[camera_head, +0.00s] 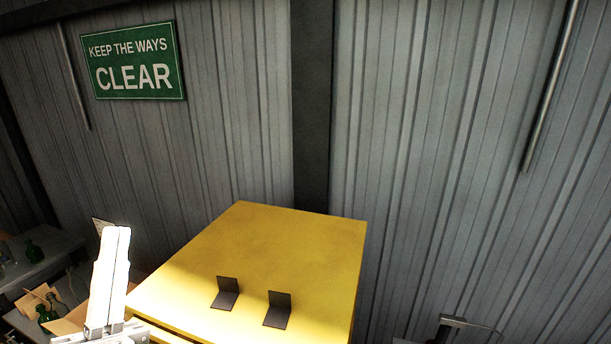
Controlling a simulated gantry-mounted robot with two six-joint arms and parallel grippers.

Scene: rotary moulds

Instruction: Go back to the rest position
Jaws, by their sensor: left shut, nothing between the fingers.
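My left gripper (116,232) stands at the lower left of the head view with its pale fingers pointing up. The two fingers are pressed together with only a thin seam between them, and they hold nothing. The gripper shows in front of the left side of a yellow cabinet (270,245). Its lower part is cut off by the bottom edge of the picture. I cannot make out my right gripper.
Two dark angled plates (228,292) (278,308) sit on the yellow top. A shelf (45,262) with green bottles and an open cardboard box (75,318) are at left. A grey bracket-like part (460,322) shows at bottom right. A corrugated wall (450,130) stands behind.

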